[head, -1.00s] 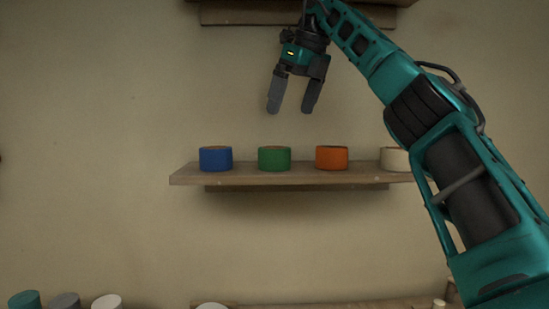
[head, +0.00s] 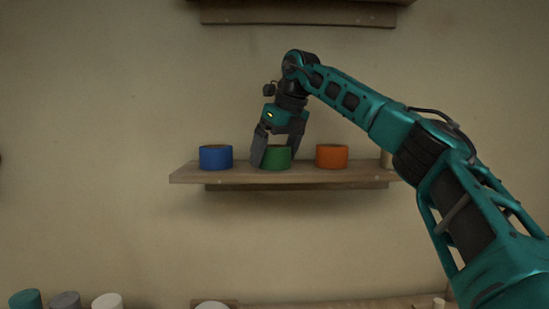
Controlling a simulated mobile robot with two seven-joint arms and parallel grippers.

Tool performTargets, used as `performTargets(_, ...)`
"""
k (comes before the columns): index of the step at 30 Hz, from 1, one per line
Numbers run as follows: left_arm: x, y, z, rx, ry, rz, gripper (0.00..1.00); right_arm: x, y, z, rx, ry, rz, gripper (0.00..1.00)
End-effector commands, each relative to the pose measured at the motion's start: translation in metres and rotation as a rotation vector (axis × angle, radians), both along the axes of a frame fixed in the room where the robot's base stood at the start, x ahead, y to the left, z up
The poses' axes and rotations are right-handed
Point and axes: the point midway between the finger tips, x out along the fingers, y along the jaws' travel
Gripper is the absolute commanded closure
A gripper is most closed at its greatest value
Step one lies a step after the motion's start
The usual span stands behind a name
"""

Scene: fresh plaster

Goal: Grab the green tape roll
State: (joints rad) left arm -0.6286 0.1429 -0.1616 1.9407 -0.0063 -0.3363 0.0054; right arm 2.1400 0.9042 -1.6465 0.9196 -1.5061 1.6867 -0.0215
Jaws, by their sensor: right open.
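The green tape roll (head: 277,157) stands on the wooden wall shelf (head: 240,177), between a blue roll and an orange roll. My right gripper (head: 274,160) points down over the green roll, its fingers open. One finger is at the roll's left side and overlaps its edge in the picture; the other is at its right, partly behind it. I cannot tell whether the fingers touch the roll. My left gripper is out of view.
The blue roll (head: 216,158) is close on the left, the orange roll (head: 332,156) on the right. A pale roll (head: 387,159) is mostly hidden behind my right arm. Another shelf (head: 298,15) is above. Several items, including a teal one (head: 26,299), line the bottom edge.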

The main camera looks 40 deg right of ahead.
Motion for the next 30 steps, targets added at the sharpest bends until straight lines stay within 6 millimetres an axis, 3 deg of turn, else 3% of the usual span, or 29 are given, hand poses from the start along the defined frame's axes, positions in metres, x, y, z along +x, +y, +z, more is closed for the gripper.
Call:
performTargets(6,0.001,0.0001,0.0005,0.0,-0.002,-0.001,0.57,0.0002,0.0001,-0.0008,0.0,0.0,0.0,0.0)
performTargets(22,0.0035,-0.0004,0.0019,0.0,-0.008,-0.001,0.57,0.0002,0.0003,-0.0002,0.0,0.0,0.001,0.5)
performTargets(30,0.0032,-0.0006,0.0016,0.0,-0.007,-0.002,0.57,-0.0001,0.0009,0.0011,0.0,-0.001,0.001,0.51)
